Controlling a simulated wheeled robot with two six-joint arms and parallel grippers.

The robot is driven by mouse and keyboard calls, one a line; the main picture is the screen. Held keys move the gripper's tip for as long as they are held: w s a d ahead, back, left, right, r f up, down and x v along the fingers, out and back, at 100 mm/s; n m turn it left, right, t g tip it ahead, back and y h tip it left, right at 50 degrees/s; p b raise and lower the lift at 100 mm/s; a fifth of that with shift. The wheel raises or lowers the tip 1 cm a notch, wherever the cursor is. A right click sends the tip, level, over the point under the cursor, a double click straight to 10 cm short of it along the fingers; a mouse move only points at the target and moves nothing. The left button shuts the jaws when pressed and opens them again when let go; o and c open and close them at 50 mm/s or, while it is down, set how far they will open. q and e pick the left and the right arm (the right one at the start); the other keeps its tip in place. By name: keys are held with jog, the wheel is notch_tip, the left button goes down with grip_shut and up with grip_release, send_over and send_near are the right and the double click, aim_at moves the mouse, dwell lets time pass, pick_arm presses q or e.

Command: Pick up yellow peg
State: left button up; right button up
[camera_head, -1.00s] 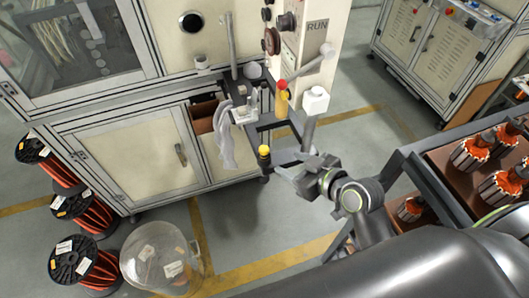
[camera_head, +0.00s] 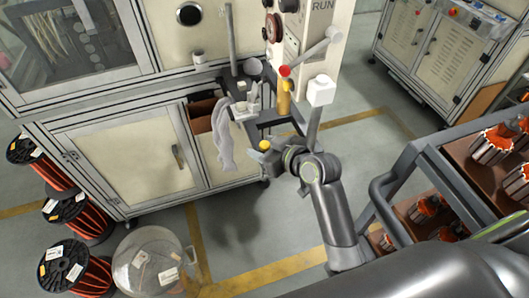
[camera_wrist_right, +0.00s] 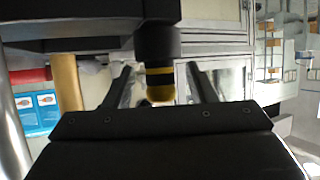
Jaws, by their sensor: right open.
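The yellow peg (camera_head: 264,145) shows as a yellow rounded end by the machine's small front shelf in the head view. In the right wrist view, a dark cylinder with a yellow band and yellow end (camera_wrist_right: 160,85) appears between the two fingers. My right gripper (camera_head: 275,148) is right at the peg in the head view, partly hidden by its own wrist. In the wrist view the right gripper (camera_wrist_right: 159,80) is open, with gaps on both sides of the yellow end. Contact cannot be told. My left gripper is not in view.
A cart (camera_head: 418,170) with orange-wound armatures is at the right. Wire spools (camera_head: 75,270) stand lower left.

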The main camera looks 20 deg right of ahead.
aim_at(265, 144)
jog(key=shift+s+r, duration=0.1)
jog(key=shift+s, duration=0.05)
jog(key=c, duration=1.1)
jog(key=shift+o, duration=0.2)
notch_tip(265, 144, up, 10)
jog(key=shift+b, duration=0.5)
